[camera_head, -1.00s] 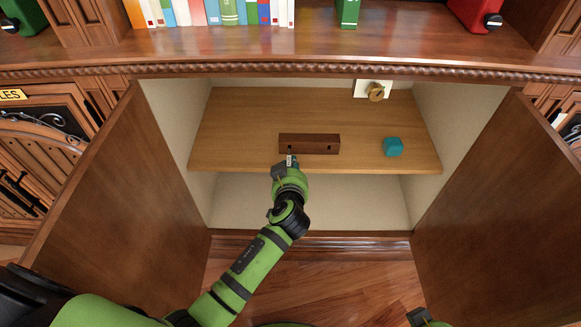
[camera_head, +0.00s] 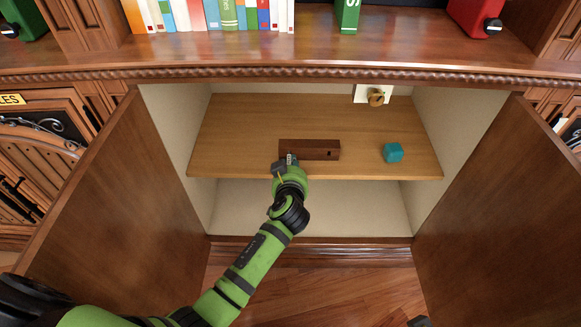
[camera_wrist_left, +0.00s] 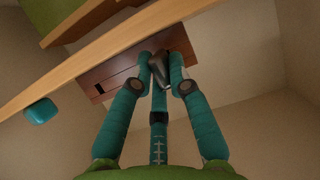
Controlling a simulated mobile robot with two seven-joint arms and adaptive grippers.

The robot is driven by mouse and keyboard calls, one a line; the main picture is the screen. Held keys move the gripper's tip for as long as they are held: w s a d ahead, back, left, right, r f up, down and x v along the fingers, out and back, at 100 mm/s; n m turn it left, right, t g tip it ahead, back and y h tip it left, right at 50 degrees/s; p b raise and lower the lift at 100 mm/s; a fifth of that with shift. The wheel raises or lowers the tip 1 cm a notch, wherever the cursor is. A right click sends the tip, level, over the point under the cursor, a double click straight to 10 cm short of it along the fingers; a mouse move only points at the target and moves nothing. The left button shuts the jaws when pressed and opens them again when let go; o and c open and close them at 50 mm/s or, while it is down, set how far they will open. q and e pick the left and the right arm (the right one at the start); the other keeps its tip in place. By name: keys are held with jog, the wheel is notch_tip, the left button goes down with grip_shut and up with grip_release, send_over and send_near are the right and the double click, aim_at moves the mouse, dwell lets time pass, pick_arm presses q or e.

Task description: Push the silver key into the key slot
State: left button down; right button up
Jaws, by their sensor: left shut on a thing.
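A dark brown slotted block (camera_head: 318,150) lies on the cabinet shelf. Its right-hand hole shows in the head view; the left one is hidden behind my left gripper (camera_head: 290,160). In the left wrist view the block (camera_wrist_left: 112,78) is ahead, with an empty dark slot at its left. My left gripper (camera_wrist_left: 160,62) is shut on the silver key (camera_wrist_left: 159,68), a dark grey shape between the teal fingers, right at the block's front face. How deep the key sits in the key slot cannot be told. My right gripper's fingers are not in view.
A teal cube (camera_head: 393,152) sits on the wooden shelf (camera_head: 240,125) to the right. A brass knob (camera_head: 376,97) on a white plate is at the back. Open doors (camera_head: 125,190) flank the cabinet on both sides. The shelf between block and cube is clear.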

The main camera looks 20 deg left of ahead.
pick_arm(q)
jog(key=shift+w+a, duration=0.1)
jog(key=shift+w, duration=0.3)
jog(key=c, duration=1.1)
grip_release()
jog(key=shift+s, duration=0.1)
jog(key=v, duration=1.2)
jog(key=shift+a, duration=0.1)
